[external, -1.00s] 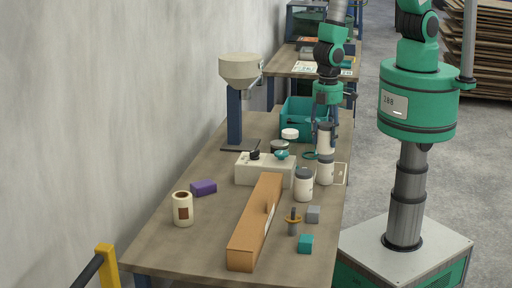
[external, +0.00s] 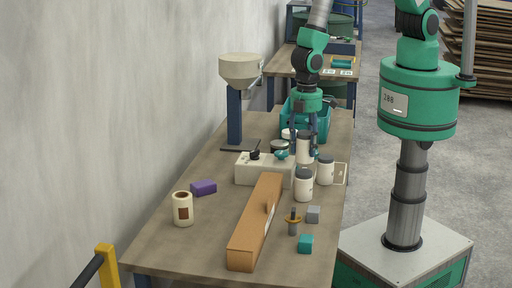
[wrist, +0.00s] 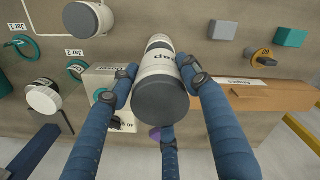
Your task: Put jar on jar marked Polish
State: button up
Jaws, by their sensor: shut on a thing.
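My gripper (wrist: 163,85) has its blue fingers closed around a white jar with a dark grey lid (wrist: 160,102). Part of its label shows, ending in "ap". In the external view the held jar (external: 304,150) is upright above and just behind a standing jar (external: 304,187) with a dark lid; I cannot tell whether they touch. Another white jar (external: 325,172) stands to the right and also shows at the upper left of the wrist view (wrist: 84,20). No "Polish" label is readable on any jar.
A pale box with knobs (external: 250,172) stands left of the jars. A long orange-brown box (external: 255,225) lies in front. A teal bin (external: 318,128) is behind. Small grey (external: 313,214) and teal (external: 306,243) blocks lie near the front right.

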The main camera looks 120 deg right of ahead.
aim_at(305, 154)
jog(key=shift+f, duration=1.75)
jog(key=shift+f, duration=0.1)
jog(key=o, duration=1.3)
jog(key=shift+r, duration=6.15)
jog(key=shift+r, duration=0.1)
